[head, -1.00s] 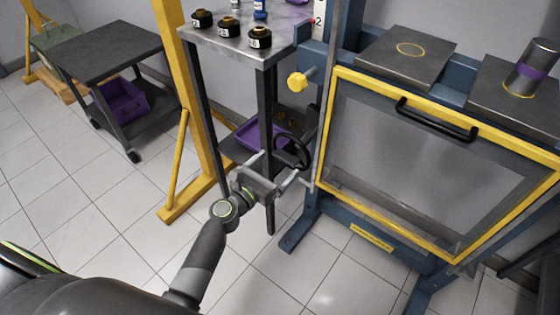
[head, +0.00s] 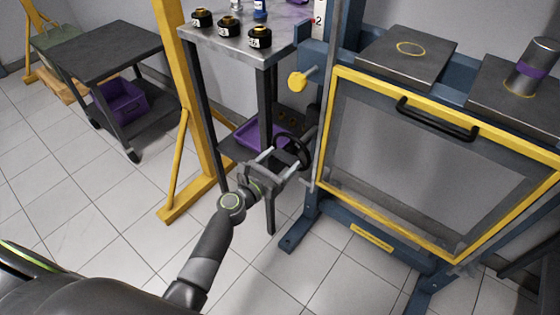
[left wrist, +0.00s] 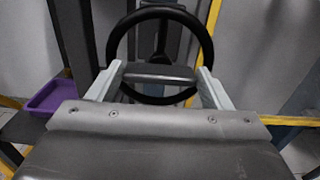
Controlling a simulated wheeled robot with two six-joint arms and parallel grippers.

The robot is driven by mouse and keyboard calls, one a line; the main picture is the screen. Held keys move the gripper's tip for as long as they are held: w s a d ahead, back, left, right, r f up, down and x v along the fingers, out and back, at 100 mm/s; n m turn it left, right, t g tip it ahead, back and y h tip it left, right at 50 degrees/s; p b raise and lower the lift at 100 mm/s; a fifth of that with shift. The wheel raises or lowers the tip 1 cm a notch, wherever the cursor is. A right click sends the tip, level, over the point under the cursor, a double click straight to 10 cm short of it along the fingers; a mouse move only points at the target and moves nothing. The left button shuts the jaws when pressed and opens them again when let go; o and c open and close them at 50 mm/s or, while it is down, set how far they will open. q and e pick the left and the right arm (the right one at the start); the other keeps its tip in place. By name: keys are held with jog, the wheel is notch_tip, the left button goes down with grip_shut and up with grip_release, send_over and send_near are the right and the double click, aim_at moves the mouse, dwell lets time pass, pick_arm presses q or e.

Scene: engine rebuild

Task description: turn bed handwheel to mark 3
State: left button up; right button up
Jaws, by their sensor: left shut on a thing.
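The bed handwheel (head: 305,149) is a black ring with spokes on the left side of the blue press frame. In the left wrist view its rim (left wrist: 208,48) stands upright ahead of my gripper. My left gripper (head: 281,162) is at the wheel, its two pale fingers on either side of a dark grey bar (left wrist: 160,74) across the wheel's lower part. It is shut on the handwheel. A white scale (head: 319,18) on the press post shows the number 2, with a small red mark beside it. My right gripper is not in view.
A yellow-framed guard (head: 440,165) with a black handle covers the press front, right of the wheel. A metal-topped stand (head: 270,45) with black pots is behind my gripper, with a purple tray (head: 245,136) below. A yellow post (head: 190,100) stands left. Floor in front is clear.

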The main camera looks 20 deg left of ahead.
pick_arm(q)
jog(key=shift+m, duration=0.3)
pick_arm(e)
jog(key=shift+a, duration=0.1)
